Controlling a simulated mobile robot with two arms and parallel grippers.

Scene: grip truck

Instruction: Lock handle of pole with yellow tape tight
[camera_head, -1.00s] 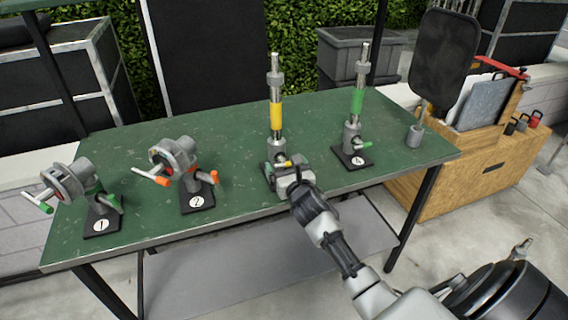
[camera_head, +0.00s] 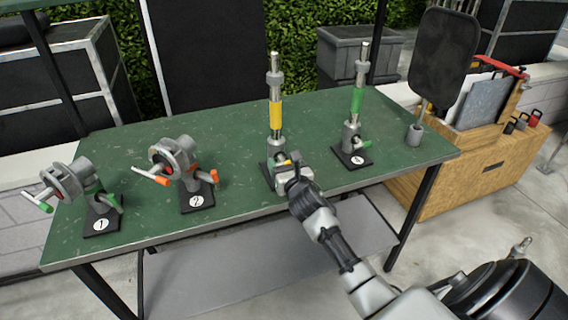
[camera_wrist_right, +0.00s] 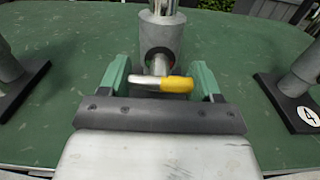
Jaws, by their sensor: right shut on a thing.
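The pole with yellow tape (camera_head: 276,115) stands upright in a grey base clamp on the green table. The clamp's collar (camera_wrist_right: 161,35) shows large in the right wrist view. Its handle, metal with a yellow end (camera_wrist_right: 177,85), lies crosswise in that view with the yellow end to the right. My right gripper (camera_wrist_right: 161,82) is at the front of the clamp, its green fingers on either side of the handle and shut on it. In the head view, the gripper (camera_head: 291,170) hides most of the handle and part of the base plate. My left gripper is not in view.
The green-taped pole (camera_head: 357,98) stands to the right on plate 4. Two clamps on plates 1 (camera_head: 101,222) and 2 (camera_head: 197,200) stand to the left. A black panel on a stand (camera_head: 441,62) is at the table's right end. The table top (camera_head: 225,140) is clear between them.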

